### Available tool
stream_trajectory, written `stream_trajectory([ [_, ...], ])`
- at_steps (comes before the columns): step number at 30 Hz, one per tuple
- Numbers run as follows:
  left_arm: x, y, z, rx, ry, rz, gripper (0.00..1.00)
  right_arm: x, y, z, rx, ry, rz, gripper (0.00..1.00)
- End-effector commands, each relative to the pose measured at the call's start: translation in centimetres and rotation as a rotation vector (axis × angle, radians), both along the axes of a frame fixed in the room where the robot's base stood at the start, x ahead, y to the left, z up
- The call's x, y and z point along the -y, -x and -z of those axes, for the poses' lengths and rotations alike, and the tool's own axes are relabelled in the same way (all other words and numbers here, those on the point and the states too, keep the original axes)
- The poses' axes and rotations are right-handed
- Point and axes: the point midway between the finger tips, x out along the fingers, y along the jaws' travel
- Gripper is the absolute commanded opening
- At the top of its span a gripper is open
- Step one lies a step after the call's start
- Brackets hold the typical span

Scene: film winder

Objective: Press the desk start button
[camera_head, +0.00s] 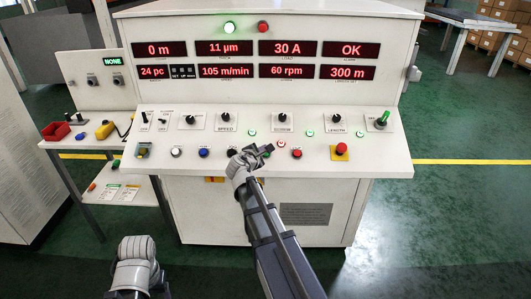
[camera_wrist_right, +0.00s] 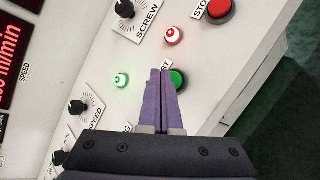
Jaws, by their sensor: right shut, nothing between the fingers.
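The green start button (camera_wrist_right: 180,80) sits on the sloped white desk panel (camera_wrist_right: 224,62). In the right wrist view it shows just right of my purple fingertips, which overlap its left edge. The end of a label reading "RT" is beside it. My right gripper (camera_wrist_right: 160,72) is shut with nothing between its fingers. I cannot tell whether the fingers touch the button. In the head view the right gripper (camera_head: 260,151) is low over the front row of desk buttons and hides the start button. Only a link of my left arm shows at lower left; its fingers are out of sight.
A red stop button (camera_head: 297,153) is just right of the right gripper. A lit red lamp (camera_wrist_right: 173,36) and a lit green lamp (camera_wrist_right: 121,80) are close by. Knobs (camera_head: 225,117) line the desk's back row. A red button on a yellow base (camera_head: 340,151) is farther right.

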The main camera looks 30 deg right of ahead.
Motion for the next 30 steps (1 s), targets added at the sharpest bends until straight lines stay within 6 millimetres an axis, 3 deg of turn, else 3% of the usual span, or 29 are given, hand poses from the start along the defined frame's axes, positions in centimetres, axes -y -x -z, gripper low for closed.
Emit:
stream_trajectory([
  [18,0.0,0.0,-4.5,0.000,0.000,0.000,0.72,-1.1,1.9,-4.5,0.000,0.000,0.000,0.00],
  [30,0.0,0.0,-4.4,0.000,0.000,0.000,0.72,-1.2,1.9,-4.5,0.000,0.000,0.000,0.00],
])
